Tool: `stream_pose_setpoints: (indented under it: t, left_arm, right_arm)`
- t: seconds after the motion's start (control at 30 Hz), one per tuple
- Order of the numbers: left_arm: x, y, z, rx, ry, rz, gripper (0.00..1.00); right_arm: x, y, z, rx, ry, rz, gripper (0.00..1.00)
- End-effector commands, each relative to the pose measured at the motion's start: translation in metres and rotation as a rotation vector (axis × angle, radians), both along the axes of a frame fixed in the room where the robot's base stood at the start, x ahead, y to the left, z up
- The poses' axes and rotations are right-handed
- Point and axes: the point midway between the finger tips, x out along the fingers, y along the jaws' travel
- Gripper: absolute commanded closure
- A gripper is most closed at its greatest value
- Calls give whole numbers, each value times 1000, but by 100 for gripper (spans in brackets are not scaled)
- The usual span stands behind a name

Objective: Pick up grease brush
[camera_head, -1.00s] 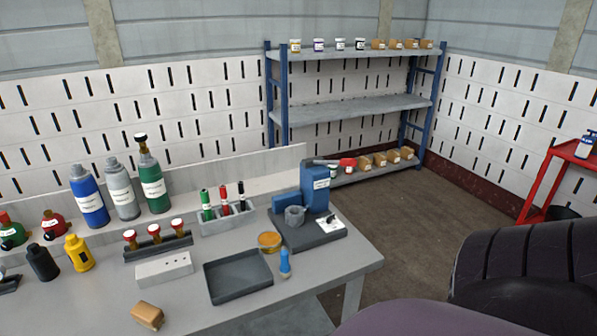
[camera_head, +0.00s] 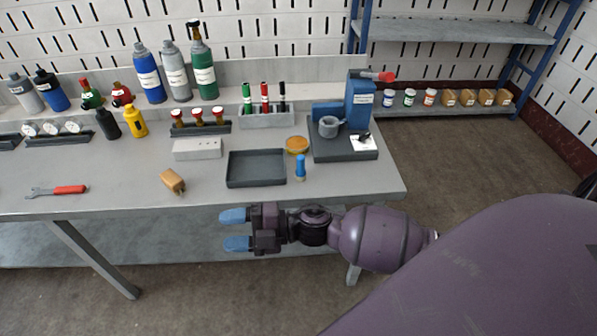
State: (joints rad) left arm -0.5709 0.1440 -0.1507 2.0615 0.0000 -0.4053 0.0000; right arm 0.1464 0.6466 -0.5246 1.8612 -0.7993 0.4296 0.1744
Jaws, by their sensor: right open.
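A small blue-handled item (camera_head: 300,168), which looks like the grease brush, is near the front right of the grey workbench (camera_head: 340,187). It sits just right of a dark tray (camera_head: 256,169) and in front of a round orange-yellow tin (camera_head: 297,145). Its bristles cannot be made out. My right gripper (camera_head: 234,230) is open and empty, with its blue fingertips pointing left. In the picture it appears below the bench's front edge, to the lower left of the blue item and apart from it. My left gripper is not in view.
A blue device (camera_head: 359,100) on a dark base stands at the right. Gas bottles (camera_head: 149,73) line the back. The bench front between tan block and wrench is clear.

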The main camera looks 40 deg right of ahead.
Motion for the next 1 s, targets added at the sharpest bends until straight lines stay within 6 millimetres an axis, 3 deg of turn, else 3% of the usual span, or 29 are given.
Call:
stream_pose_setpoints:
  t: [0.13,0.27,0.47,0.6,0.73,0.9,1.0]
  left_arm:
    - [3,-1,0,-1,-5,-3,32]
    - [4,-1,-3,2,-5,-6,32]
    - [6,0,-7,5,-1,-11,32]
    - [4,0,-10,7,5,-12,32]
    - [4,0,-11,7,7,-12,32]
    - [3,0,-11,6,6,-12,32]
    - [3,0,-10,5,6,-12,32]
  right_arm:
    - [10,2,-3,-256,-160,279,46]
    - [21,-17,-12,-510,-248,495,46]
    - [57,-89,-16,-958,-292,748,46]
    - [88,-155,0,-1273,-248,847,46]
    - [109,-208,23,-1498,-181,879,46]
    - [122,-247,46,-1654,-115,884,46]
    - [124,-255,47,-1683,-98,886,46]
